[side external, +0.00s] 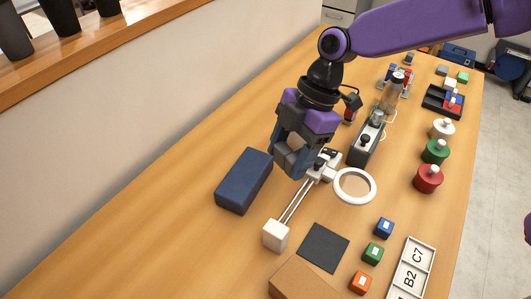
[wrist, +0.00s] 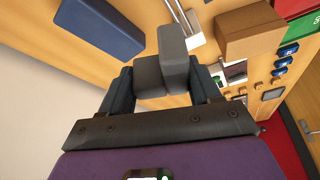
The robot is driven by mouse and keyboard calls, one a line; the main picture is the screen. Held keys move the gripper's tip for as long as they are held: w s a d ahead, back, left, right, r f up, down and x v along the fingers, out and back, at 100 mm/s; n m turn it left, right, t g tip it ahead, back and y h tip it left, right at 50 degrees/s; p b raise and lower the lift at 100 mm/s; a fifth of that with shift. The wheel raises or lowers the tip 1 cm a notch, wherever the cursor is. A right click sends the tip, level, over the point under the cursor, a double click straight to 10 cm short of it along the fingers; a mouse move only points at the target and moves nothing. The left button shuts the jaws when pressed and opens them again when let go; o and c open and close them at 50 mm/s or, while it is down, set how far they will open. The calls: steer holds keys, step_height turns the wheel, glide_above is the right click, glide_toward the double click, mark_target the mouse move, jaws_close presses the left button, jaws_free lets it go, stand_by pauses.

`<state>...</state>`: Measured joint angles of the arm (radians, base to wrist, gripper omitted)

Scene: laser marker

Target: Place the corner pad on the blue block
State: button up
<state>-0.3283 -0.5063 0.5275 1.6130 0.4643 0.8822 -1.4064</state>
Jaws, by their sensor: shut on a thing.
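The corner pad (wrist: 174,70) is a dark grey, stepped piece that looks made of two joined blocks. My gripper (wrist: 163,88) is shut on it, with a finger on its left and right sides. In the side external view my gripper (side external: 293,162) points down above the table, and its fingers mostly hide the pad. The blue block (side external: 243,181) is a large dark blue box lying on the table, just left of and below my gripper, apart from it. The block also shows at the upper left of the wrist view (wrist: 100,26).
A slide with two rods and a white end block (side external: 276,235) lies close below my gripper. A white ring (side external: 355,186), a grey device (side external: 366,143) and small coloured blocks stand to the right. The wall runs along the left. Bare table surrounds the blue block.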

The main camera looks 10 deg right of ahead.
mark_target(298, 154)
steer(key=m, duration=0.1)
steer(key=d+r+m+t, duration=0.1)
steer(key=m, duration=0.1)
steer(key=s+r+m, duration=0.1)
steer(key=shift+s+d+r+t, duration=0.1)
steer(key=shift+d+r+t, duration=0.15)
steer(key=shift+d+t, duration=0.15)
steer(key=shift+w+a+m, duration=0.2)
steer(key=shift+m, duration=0.1)
steer(key=w+a+f, duration=0.8)
steer(key=a, duration=0.1)
steer(key=shift+w+a+f, duration=0.2)
steer(key=shift+w+f, duration=0.05)
steer(key=shift+f, duration=0.15)
steer(key=shift+w+a+f, duration=0.2)
steer(key=shift+a+f, duration=0.05)
steer(key=shift+f, duration=0.25)
steer(key=shift+w+f, duration=0.1)
steer(key=shift+f, duration=1.5)
steer(key=shift+f, duration=0.15)
